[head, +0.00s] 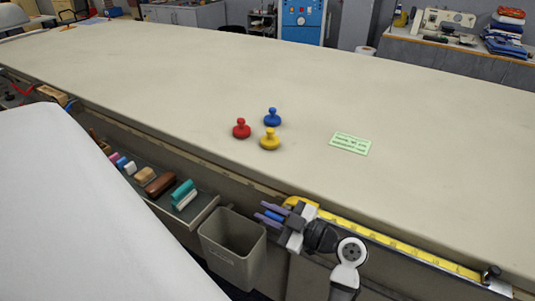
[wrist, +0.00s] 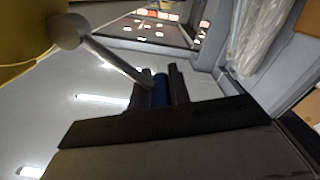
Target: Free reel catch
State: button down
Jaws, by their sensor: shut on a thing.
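My gripper (head: 268,212) is just off the table's front edge, beside the right side of the grey bin, with its fingers pointing left. It is shut on a small blue piece (head: 273,215). In the wrist view the blue piece (wrist: 160,88) sits between the two dark fingers. A grey rod (wrist: 112,62) with a round knob at its end reaches from near the fingers to the upper left; I cannot tell whether it joins the blue piece. A yellow part (head: 300,203) at the table edge is right above my gripper. I cannot make out which part is the reel catch.
A yellow marked strip (head: 400,244) runs along the front edge to a black knob (head: 491,272). A grey bin (head: 232,246) and a tool shelf (head: 165,185) hang below. Red (head: 241,129), blue (head: 272,118) and yellow (head: 270,140) knobbed weights and a green card (head: 350,143) lie on the table (head: 430,150).

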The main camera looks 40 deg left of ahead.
jog(key=w+a+r+m, duration=0.1)
jog(key=w+r+m, duration=0.2)
jog(key=w+m, duration=0.3)
jog(key=m, duration=0.3)
jog(key=shift+w+a+r+m+p, duration=0.3)
jog(key=shift+w+a+r+m, duration=0.05)
jog(key=shift+w+m, duration=0.05)
jog(key=shift+w, duration=0.1)
dwell(0.4)
jog(key=c, duration=1.4)
grip_release()
jog(key=shift+f, duration=0.1)
jog(key=shift+o, duration=0.2)
jog(key=shift+r, duration=0.2)
